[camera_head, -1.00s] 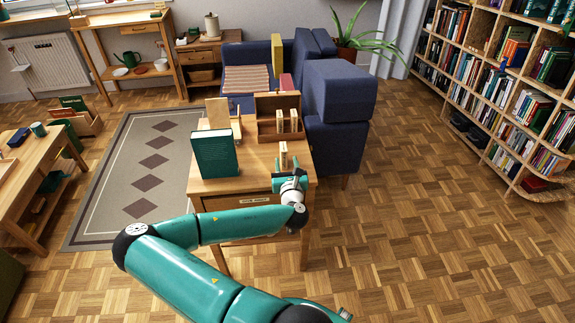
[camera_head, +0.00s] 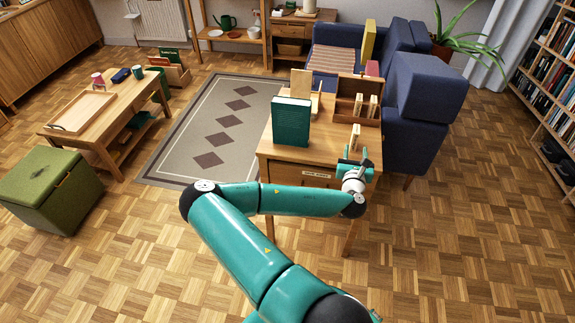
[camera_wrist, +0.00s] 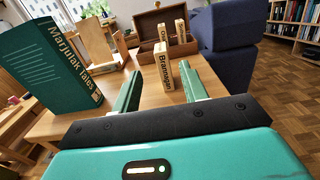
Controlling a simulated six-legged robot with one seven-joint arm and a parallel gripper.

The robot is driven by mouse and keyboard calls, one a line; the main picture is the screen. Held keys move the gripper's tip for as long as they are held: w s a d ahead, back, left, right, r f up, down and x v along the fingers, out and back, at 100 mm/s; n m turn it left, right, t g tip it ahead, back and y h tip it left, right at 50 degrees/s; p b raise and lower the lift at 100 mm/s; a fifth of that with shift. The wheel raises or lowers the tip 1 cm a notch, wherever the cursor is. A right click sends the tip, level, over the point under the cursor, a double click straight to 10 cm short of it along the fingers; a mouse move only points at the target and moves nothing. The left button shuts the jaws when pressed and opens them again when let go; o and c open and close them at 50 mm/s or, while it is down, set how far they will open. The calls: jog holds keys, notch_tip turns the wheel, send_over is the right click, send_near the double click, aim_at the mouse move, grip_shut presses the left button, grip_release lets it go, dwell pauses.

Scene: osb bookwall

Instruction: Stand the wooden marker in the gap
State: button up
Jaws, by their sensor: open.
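The wooden marker (camera_wrist: 163,81), a pale upright block lettered "Brannagan", stands on the small wooden table (camera_head: 300,172). It also shows in the head view (camera_head: 355,137). My gripper (camera_wrist: 166,75) is open and empty, with its two green fingers reaching towards the marker from the near side. The fingertips appear to lie either side of its line; I see no contact. Behind it sits a brown open box (camera_wrist: 148,20) with two similar pale markers (camera_head: 359,104) (camera_head: 373,106) upright at its front, a narrow space between them.
A blue armchair (camera_head: 425,100) borders the table's right. Open parquet lies to the front and right.

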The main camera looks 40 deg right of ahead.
jog(key=w+a+f+m+g+y, duration=0.1)
jog(key=a+f+m+g+y, duration=0.25)
jog(key=m, duration=0.55)
jog(key=w+a+f+m+g, duration=0.1)
jog(key=a+f+m+g, duration=0.1)
jog(key=a+m+g, duration=0.35)
jog(key=w+a+r+m+t+y, duration=0.1)
jog(key=w+a+r+m+y, duration=0.25)
jog(key=a, duration=0.45)
jog(key=w+a+r+m+t+y, duration=0.25)
jog(key=a+r+m, duration=0.2)
jog(key=a, duration=0.45)
jog(key=s+a+r+m+y, duration=0.2)
jog(key=s+a+r+y, duration=0.15)
jog(key=a+r, duration=0.9)
jog(key=s+a+r+m, duration=0.1)
jog(key=s+a+r, duration=0.6)
jog(key=s+r, duration=0.4)
jog(key=shift+s+a+r+y, duration=0.35)
jog(key=shift+s+r+y, duration=0.05)
jog(key=shift+s, duration=0.1)
